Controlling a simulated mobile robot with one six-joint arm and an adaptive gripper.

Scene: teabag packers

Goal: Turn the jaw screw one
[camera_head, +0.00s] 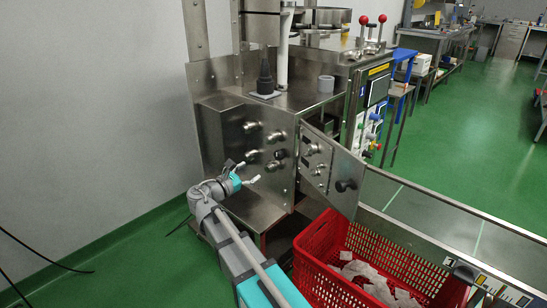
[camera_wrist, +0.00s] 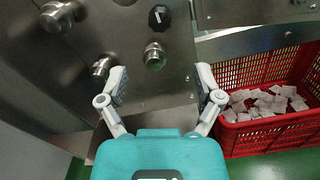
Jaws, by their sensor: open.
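The steel machine's front panel (camera_head: 265,182) carries several round metal knobs and a black dial. I cannot tell which knob is jaw screw one. In the wrist view, one knob (camera_wrist: 155,54) sits beyond the gap between my fingers, with the black dial (camera_wrist: 159,17) above it. Another knob (camera_wrist: 102,66) is just left of the left finger, and a third (camera_wrist: 62,15) is at the upper left. My gripper (camera_wrist: 161,80) is open and empty, facing the panel. In the head view, my gripper (camera_head: 247,173) is at the panel's lower left; contact is not visible.
An open panel door (camera_head: 332,168) with a black knob juts out to the right. Below it stands a red crate (camera_head: 318,262) holding white teabags; it also shows in the wrist view (camera_wrist: 248,140). A steel conveyor (camera_head: 430,213) runs right. A wall is at left.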

